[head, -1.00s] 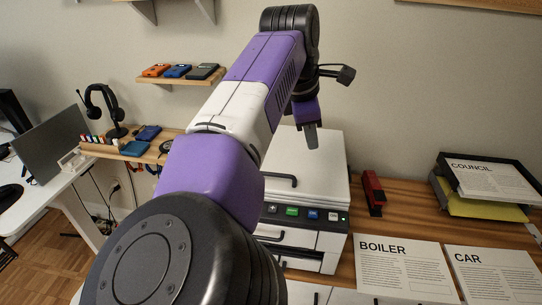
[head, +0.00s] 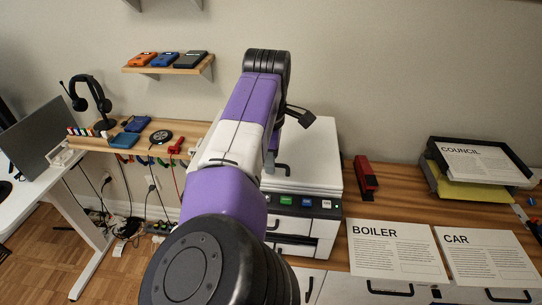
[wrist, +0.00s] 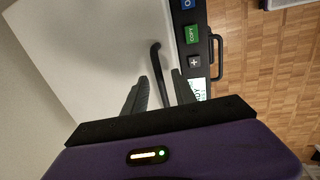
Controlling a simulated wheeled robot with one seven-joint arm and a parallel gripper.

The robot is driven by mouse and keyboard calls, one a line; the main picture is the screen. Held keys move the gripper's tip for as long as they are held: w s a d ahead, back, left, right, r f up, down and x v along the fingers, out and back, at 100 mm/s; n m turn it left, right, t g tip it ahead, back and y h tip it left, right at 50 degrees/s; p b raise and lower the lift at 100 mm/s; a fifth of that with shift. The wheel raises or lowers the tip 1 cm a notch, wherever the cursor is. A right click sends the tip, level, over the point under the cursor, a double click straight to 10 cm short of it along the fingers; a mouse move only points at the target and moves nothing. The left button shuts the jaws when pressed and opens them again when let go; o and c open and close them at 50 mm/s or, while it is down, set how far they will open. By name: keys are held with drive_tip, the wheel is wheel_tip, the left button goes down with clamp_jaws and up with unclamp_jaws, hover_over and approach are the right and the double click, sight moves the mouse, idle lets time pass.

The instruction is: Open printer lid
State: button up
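The printer (head: 300,222) stands on the wooden desk, with its white lid (head: 318,150) lying flat and shut. A black bar handle (head: 282,169) sits on the lid near its front edge. My gripper (head: 270,163) is low over the lid by this handle, partly hidden behind my arm. In the wrist view my gripper (wrist: 160,76) is open, its two dark fingers apart. The black handle (wrist: 157,66) shows between the fingers, with gaps on both sides. The lid (wrist: 100,45) fills the left of that view. I cannot tell how deep the fingers reach around the handle.
The button panel (head: 305,203) runs along the printer's front. A red stapler (head: 365,178) stands to its right, then papers (head: 395,250) and a letter tray (head: 478,168). A wall shelf (head: 168,70) and a side shelf with small items (head: 150,133) are at left.

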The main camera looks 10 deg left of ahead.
drive_tip(key=shift+f, duration=0.1)
clamp_jaws()
idle(1.4)
